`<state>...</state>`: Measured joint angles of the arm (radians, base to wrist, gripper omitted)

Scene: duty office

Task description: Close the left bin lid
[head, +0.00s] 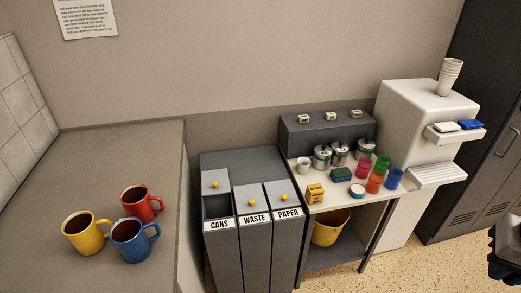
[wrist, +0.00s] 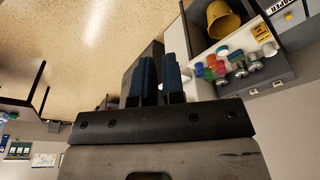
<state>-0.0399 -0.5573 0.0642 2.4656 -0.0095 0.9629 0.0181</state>
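The left bin, labelled CANS (head: 219,224), is the leftmost of a row of three dark grey bins in the head view. Its light grey lid (head: 214,178) with a yellow knob sits back from the front, and a dark opening (head: 216,205) shows in front of it. The WASTE lid (head: 251,197) and the PAPER lid (head: 283,193) cover their bins. My gripper (wrist: 160,56) shows in the wrist view as two dark blue fingers close together with nothing seen held. Whether they fully meet is unclear. It is away from the bins.
A counter (head: 110,165) with red, yellow and blue mugs stands left of the bins. Right of them is a table (head: 345,202) with jars, cups and boxes, and a yellow bucket (head: 330,228) below. A white dispenser (head: 415,120) and dark locker (head: 490,130) stand farther right.

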